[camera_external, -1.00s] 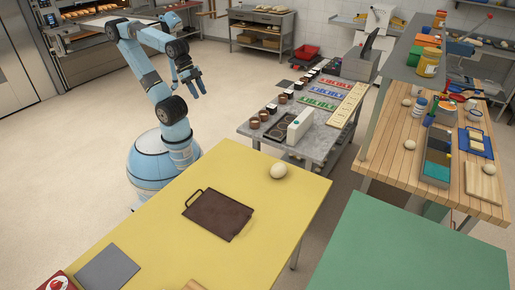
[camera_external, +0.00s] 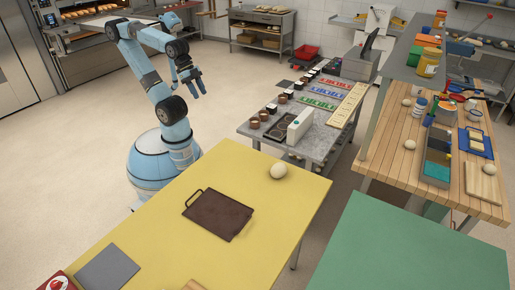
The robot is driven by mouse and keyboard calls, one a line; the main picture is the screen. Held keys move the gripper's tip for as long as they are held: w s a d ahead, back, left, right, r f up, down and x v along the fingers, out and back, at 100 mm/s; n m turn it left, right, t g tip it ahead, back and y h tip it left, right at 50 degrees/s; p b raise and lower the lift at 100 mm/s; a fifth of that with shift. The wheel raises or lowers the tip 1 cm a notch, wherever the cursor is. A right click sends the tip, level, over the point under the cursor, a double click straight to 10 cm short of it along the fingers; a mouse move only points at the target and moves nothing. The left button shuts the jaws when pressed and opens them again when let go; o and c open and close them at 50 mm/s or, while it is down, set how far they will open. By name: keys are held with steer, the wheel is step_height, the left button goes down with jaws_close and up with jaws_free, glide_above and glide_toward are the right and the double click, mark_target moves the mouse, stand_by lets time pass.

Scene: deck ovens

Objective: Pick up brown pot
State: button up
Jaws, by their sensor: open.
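Several small brown pots stand in a row along the left edge of the grey metal table (camera_external: 327,141). The nearest brown pot (camera_external: 254,122) is at its front left corner, another brown pot (camera_external: 264,115) is just behind it, and a third brown pot (camera_external: 283,98) is farther back. Dark pots stand between and beyond them. My gripper (camera_external: 193,88) hangs open and empty over the floor, left of the grey table and above the level of the pots. It is apart from all of them.
A white box (camera_external: 300,125) stands close to the pots. The yellow table (camera_external: 200,262) in front holds a dark brown board (camera_external: 217,215) and a pale dough ball (camera_external: 278,171). A wooden table (camera_external: 447,160) and a green table (camera_external: 415,250) are at right. Floor is free at left.

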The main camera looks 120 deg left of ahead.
stand_by(0.4)
steer(key=o, duration=1.1)
steer(key=m+g, duration=0.2)
steer(key=g, duration=0.4)
glide_above(255, 120)
step_height(255, 120, down, 25)
steer(key=shift+s+d+f, duration=0.1)
steer(key=shift+f, duration=0.05)
steer(key=shift+a+f, duration=0.2)
steer(key=shift+f, duration=2.5)
